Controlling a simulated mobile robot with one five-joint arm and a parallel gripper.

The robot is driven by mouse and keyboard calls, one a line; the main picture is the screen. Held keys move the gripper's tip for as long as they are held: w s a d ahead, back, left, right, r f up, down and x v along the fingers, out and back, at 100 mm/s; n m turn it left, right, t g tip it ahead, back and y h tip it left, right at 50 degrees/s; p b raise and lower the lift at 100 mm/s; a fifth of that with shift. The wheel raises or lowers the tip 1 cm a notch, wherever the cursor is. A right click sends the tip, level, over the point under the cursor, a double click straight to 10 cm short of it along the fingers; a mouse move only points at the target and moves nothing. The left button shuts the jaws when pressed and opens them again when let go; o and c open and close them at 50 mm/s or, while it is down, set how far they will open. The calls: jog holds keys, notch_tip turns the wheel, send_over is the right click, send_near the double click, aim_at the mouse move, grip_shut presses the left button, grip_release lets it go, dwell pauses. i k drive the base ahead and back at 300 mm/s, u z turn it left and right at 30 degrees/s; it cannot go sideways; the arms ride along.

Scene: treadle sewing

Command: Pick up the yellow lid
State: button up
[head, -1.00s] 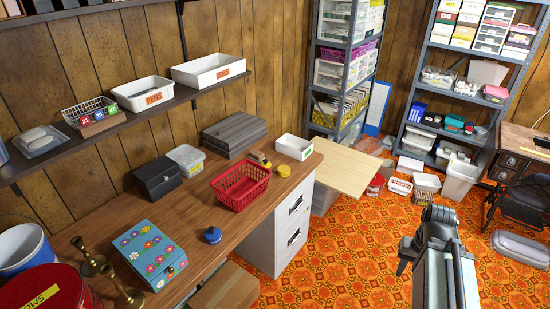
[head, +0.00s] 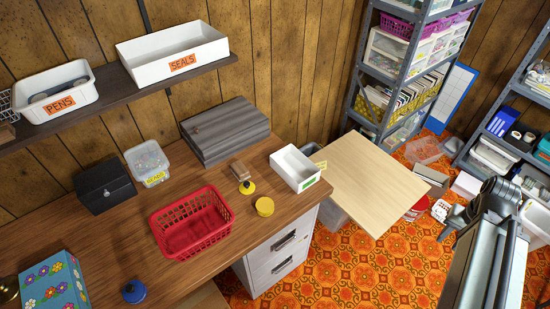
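A round, flat yellow lid (head: 265,206) lies on the wooden desk, right of the red basket and left of the white open tray. A second yellow disc (head: 247,187) with a dark knob lies just behind it, in front of a small brown block. Both are uncovered. My gripper (head: 447,229) is at the right, at the end of my raised arm, over the floor and well apart from the desk. It is small and dark, and its finger opening cannot be made out. I see nothing held in it.
On the desk (head: 130,240) stand a red basket (head: 190,232), a white tray (head: 298,170), a blue knobbed lid (head: 134,291) and grey boxes (head: 225,131). A pale board (head: 370,182) juts out at the right. Patterned floor is open between desk and arm.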

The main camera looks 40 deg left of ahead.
aim_at(246, 188)
jog(key=i, duration=2)
jog(key=u, duration=5.4)
jog(key=i, duration=0.5)
